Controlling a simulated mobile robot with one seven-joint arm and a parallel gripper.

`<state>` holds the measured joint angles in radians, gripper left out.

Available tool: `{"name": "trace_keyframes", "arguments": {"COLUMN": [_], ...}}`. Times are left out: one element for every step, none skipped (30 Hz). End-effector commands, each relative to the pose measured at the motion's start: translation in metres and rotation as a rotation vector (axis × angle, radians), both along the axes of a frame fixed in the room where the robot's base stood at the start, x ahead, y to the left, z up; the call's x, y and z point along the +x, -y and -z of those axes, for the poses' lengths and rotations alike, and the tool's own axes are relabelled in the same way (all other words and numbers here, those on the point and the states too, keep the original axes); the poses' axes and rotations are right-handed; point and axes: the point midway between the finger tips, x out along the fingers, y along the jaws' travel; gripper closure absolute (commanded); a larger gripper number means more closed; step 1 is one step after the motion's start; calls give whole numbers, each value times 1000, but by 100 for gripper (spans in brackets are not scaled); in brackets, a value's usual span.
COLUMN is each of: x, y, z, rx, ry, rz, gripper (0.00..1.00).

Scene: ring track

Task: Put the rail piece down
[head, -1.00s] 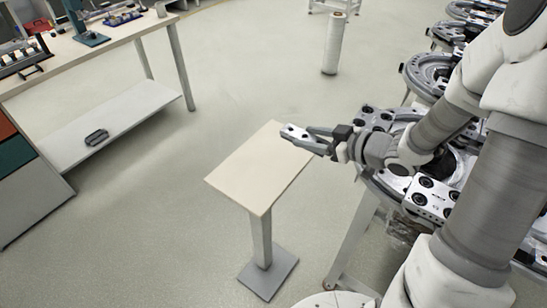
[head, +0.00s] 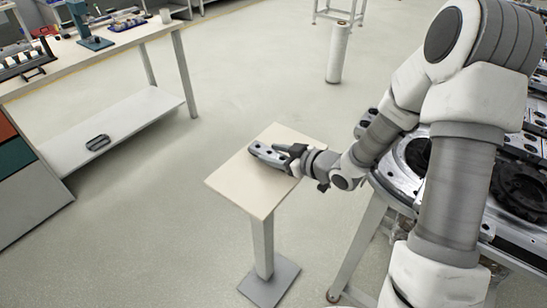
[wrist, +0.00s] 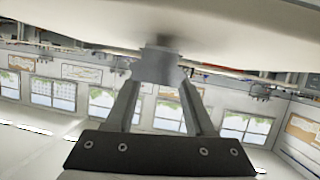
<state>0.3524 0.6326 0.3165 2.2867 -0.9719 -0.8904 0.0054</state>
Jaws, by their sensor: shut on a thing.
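The grey metal rail piece (head: 266,153) is over the upper part of the small cream-topped stand (head: 240,188) in the head view. My gripper (head: 289,157) comes in from the right and is shut on the piece's near end. In the wrist view, the two fingers (wrist: 160,88) close on a grey block, the rail piece (wrist: 160,64), right beside a broad pale surface across the top of the picture. The piece is low over the stand top; I cannot tell whether it touches.
A workbench (head: 110,45) with tools and a lower shelf (head: 120,125) stands at the left. A ring track (head: 400,165) with holed metal pieces is at the right, partly behind my arm. A white cylinder post (head: 338,52) stands behind. The front of the stand top is bare.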

Motion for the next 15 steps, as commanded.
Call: {"name": "trace_keyframes", "arguments": {"x": [1, 1, 1, 1, 1, 1, 1, 1, 1, 1, 1, 1, 1, 0, 0], "y": [-1, -1, -1, -1, 0, 0, 0, 0, -1, 0, 0, 0, 0, 0, 0], "z": [4, 5, 5, 5, 4, 4, 4, 4, 4, 5, 6, 8, 9, 10, 9], "rx": [2, 2, 2, 2, 1, 1, 1, 2, 2, 2, 2, 2, 2, -1, -1], "ry": [5, 6, 7, 7, 7, 7, 7, 7, 7, 7, 7, 7, 7, 2, 2], "rz": [-1, -1, -1, -1, 0, 0, 0, -1, -1, -1, -1, -1, -1, 0, 0], "gripper": [100, 100, 100, 100, 100, 100, 100, 100, 100, 100, 100, 100, 100, 43, 36]}}
